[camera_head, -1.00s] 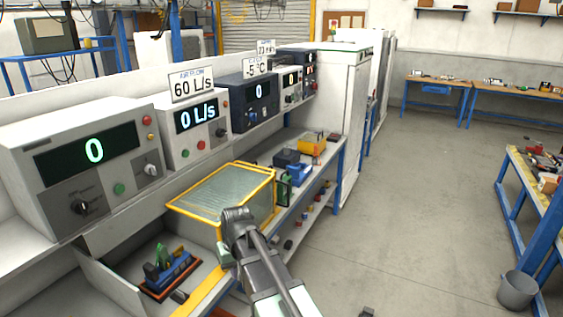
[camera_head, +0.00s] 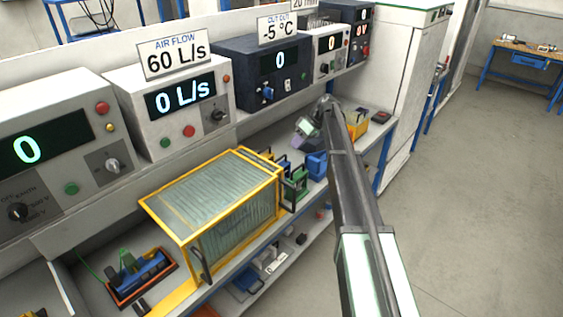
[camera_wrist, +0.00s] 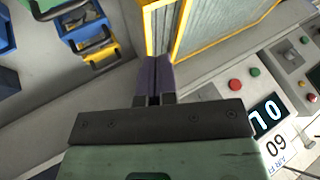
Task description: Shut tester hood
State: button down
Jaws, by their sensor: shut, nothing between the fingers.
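The tester hood (camera_head: 215,188) is a clear, ribbed box with a yellow frame on the bench, in the middle of the head view. Its top pane slopes, and I cannot tell how far it is open. In the wrist view the hood (camera_wrist: 222,28) fills the top, with its yellow edges just beyond my fingertips. My gripper (camera_wrist: 153,62) has dark purple fingers, shut and empty, pointing toward the hood's frame; I cannot tell whether they touch.
An orange-rimmed tray (camera_head: 142,276) with blue parts lies left of the hood. Green and blue bins (camera_head: 296,184) stand close to its right. The air flow unit (camera_head: 172,104) and the cut out unit (camera_head: 262,75) line the shelf behind. The floor at right is clear.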

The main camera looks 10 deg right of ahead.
aim_at(278, 169)
jog(key=b+x, duration=0.6)
jog(key=x, duration=0.1)
jog(key=d+b+x, duration=0.1)
jog(key=b+x, duration=0.2)
jog(key=shift+w+a+f, duration=0.1)
jog(key=shift+a+f, duration=0.2)
jog(key=shift+f, duration=0.35)
jog(key=shift+s+a+r+p, duration=0.3)
jog(key=shift+s+a, duration=0.1)
jog(key=shift+a, duration=0.15)
jog(key=shift+s+a+r+p, duration=0.25)
jog(key=shift+s+a, duration=0.2)
jog(key=shift+a, duration=0.15)
jog(key=shift+s+a, duration=0.25)
jog(key=shift+a, duration=0.2)
jog(key=shift+s, duration=0.1)
